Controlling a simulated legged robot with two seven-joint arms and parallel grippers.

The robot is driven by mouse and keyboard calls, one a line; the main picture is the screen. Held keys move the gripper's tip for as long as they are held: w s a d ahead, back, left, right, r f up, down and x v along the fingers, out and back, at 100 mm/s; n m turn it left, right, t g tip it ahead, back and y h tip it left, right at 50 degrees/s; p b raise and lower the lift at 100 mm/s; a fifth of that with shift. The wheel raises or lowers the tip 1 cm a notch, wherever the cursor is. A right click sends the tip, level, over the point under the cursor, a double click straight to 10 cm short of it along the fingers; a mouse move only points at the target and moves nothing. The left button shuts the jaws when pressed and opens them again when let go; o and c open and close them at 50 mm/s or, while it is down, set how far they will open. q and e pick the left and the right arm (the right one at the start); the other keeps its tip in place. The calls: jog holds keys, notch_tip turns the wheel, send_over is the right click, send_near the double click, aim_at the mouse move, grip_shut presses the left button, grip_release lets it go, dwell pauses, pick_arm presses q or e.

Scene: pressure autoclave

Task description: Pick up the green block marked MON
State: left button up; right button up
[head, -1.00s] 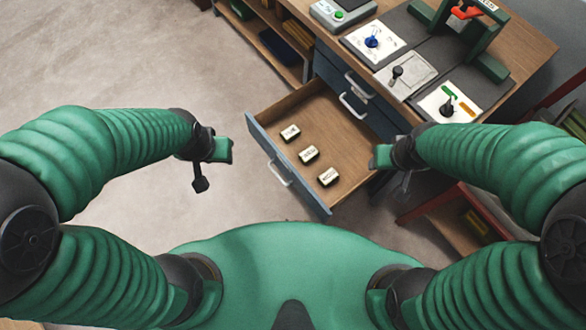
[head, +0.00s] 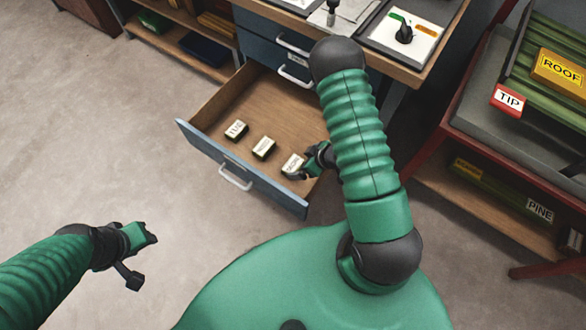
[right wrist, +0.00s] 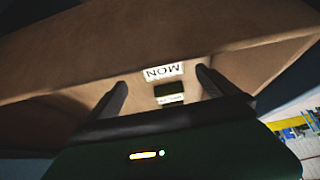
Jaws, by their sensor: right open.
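The block marked MON (head: 292,163) lies in the open drawer (head: 236,178), the nearest of three blocks to my right gripper. It has a pale label on top and dark sides. My right gripper (head: 308,168) is at its right end in the head view. In the right wrist view the MON label (right wrist: 163,72) shows upside down, between the two open fingers of my right gripper (right wrist: 162,86) and slightly beyond them. Whether the fingers touch the block cannot be told. My left gripper (head: 146,236) is over the floor, away from the drawer; its finger opening is unclear.
Two other labelled blocks, the middle one (head: 263,147) and the far left one (head: 236,129), lie in a row in the drawer. The bench (head: 437,58) stands behind it. A red-framed rack (head: 452,105) is at the right. Floor at the left is clear.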

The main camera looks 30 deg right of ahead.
aim_at(293, 164)
jog(key=shift+x, duration=1)
jog(key=b+x, duration=0.2)
jog(key=x, duration=0.1)
jog(key=b+x, duration=0.1)
jog(key=x, duration=0.1)
jog(key=shift+s+a, duration=0.15)
jog(key=shift+a, duration=0.1)
jog(key=shift+r, duration=0.1)
jog(key=c, duration=1.5)
